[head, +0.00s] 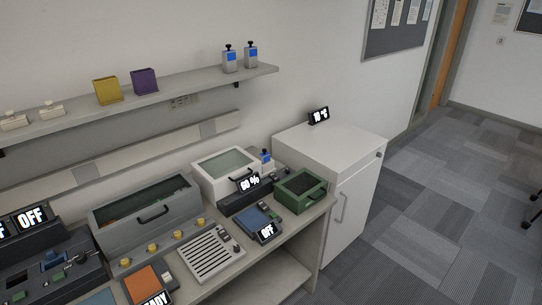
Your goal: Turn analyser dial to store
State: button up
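I cannot tell which device is the analyser, and no dial position can be read. A dark device (85,271) at the left edge of the bench carries small knobs, with an "OFF" display (32,218) at its back. A small device (254,219) with a blue pad also has an "OFF" display (267,232). A device with an orange pad (148,284) has a display partly cut off by the lower edge. My gripper is not in view.
A white lidded box (210,188), a green box (284,194) and a slatted grey unit (211,255) crowd the bench. A white cabinet (310,150) stands at its right end. A wall shelf (190,83) hangs above. Carpet (440,200) on the right is clear.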

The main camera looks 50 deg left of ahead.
aim_at(80, 259)
jog(key=u, duration=3.1)
jog(key=i, duration=1)
jog(key=u, duration=0.05)
